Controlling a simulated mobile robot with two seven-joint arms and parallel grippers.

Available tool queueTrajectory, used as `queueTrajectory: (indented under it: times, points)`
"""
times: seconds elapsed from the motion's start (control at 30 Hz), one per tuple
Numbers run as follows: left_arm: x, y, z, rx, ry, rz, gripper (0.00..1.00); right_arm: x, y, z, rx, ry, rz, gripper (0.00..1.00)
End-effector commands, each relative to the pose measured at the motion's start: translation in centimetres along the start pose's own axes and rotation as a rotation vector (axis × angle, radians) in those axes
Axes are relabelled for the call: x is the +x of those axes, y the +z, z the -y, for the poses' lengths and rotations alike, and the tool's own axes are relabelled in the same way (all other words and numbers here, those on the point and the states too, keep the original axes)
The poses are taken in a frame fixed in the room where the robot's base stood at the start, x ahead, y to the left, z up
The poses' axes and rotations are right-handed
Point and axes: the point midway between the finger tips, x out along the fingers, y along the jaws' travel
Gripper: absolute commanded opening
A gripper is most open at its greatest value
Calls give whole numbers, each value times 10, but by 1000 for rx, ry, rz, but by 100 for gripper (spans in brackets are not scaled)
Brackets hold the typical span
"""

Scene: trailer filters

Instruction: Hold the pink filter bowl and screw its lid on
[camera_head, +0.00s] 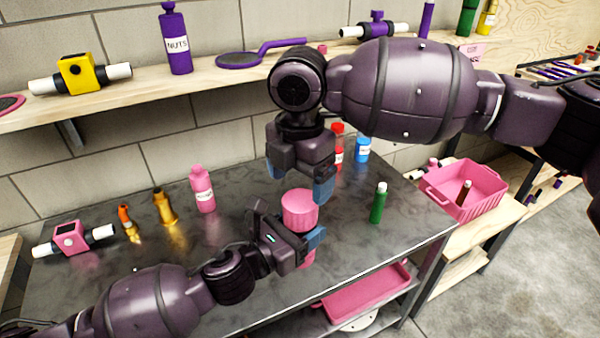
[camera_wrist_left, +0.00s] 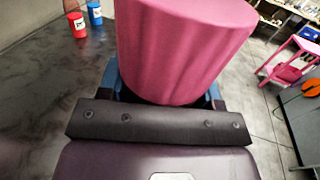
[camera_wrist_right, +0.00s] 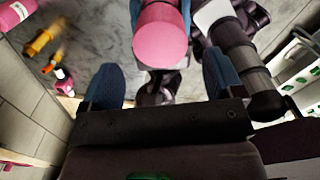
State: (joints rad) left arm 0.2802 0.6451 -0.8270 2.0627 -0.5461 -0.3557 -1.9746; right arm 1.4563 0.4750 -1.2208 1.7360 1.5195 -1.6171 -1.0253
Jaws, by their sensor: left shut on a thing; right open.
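The pink filter bowl (camera_head: 299,212) is a smooth pink cylinder, held roughly upright above the table. My left gripper (camera_head: 300,243) is shut on it, with pink showing above and below the fingers. The bowl (camera_wrist_left: 182,50) rises large in front of the left wrist view. My right gripper (camera_head: 299,181) is open and empty, pointing down just above the bowl. In the right wrist view the bowl's round pink end (camera_wrist_right: 160,45) lies beyond the open fingers, apart from them. I cannot tell whether a separate lid sits on it. A pink block with white pipe ends (camera_head: 70,238) lies at the table's left.
On the metal table (camera_head: 150,285) stand a pink bottle (camera_head: 202,190), a gold fitting (camera_head: 168,210), a green bottle (camera_head: 379,203) and a blue bottle (camera_head: 363,149). A pink crate (camera_head: 478,190) stands right. A wooden shelf (camera_head: 130,92) runs behind.

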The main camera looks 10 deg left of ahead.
Motion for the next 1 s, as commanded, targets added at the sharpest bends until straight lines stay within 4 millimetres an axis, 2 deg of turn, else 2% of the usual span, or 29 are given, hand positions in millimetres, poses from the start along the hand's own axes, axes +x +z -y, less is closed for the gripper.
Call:
queueTrajectory:
  times: [0.3, 0.5, 0.7, 0.97, 1.0]
  points:
    - [0, 1, 0, 0, 0, 1, 0, 44, 0, 0, 0, -2, -1, 87]
    - [0, 1, 0, 0, 0, 1, 0, 64, 0, 0, 0, -1, -1, 87]
    - [0, 1, 0, 0, 0, 1, 0, 72, 0, 0, 0, 0, 0, 87]
    - [0, 1, 0, 0, 0, 1, 0, 72, 0, 0, 0, 0, 0, 87]
    - [0, 1, 0, 0, 0, 1, 0, 72, 0, 0, 0, 0, 0, 80]
